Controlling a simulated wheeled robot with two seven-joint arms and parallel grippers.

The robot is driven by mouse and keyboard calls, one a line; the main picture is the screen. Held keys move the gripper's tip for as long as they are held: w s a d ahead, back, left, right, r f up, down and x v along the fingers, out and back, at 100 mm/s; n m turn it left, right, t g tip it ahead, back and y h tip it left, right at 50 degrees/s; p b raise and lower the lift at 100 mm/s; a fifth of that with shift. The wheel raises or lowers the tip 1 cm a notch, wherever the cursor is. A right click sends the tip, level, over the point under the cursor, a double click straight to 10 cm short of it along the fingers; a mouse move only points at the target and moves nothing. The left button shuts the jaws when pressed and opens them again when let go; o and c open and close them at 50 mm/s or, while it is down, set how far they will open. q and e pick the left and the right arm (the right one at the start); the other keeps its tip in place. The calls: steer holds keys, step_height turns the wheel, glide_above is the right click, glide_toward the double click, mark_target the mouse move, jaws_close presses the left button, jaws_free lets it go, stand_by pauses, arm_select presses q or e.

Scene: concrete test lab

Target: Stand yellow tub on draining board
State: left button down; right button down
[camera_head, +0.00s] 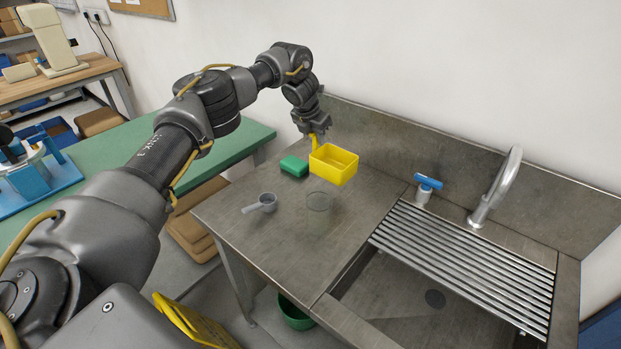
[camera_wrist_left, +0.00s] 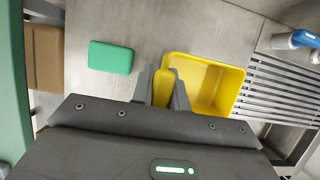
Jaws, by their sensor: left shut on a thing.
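The yellow tub (camera_head: 333,168) is an open-topped box with a handle on its left side. My left gripper (camera_head: 314,137) is shut on that handle and holds the tub upright, seemingly above the steel counter. In the left wrist view the tub (camera_wrist_left: 225,82) shows to the right of the jaws, with the left gripper (camera_wrist_left: 163,90) closed around the handle. The draining board (camera_head: 460,262) is a rack of metal bars over the sink, to the right of the tub. Its bars (camera_wrist_left: 275,92) also show at the right of the wrist view. My right gripper is not in view.
A green sponge (camera_head: 294,166), a grey measuring scoop (camera_head: 266,202) and a clear glass (camera_head: 318,210) are on the counter left of the sink. A blue-handled tap valve (camera_head: 427,184) and curved faucet (camera_head: 495,188) stand behind the draining board. The draining board's bars are bare.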

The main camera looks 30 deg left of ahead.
arm_select(q)
step_height(320, 180, down, 8)
steer(key=shift+w+r+p, duration=0.1)
steer(key=shift+w+p, duration=0.05)
steer(key=shift+p, duration=0.9)
steer(key=c, duration=1.4)
jaws_free()
steer(key=shift+o, duration=0.2)
steer(key=b+v, duration=0.3)
steer(key=v, duration=0.9)
steer(key=shift+b, duration=0.3)
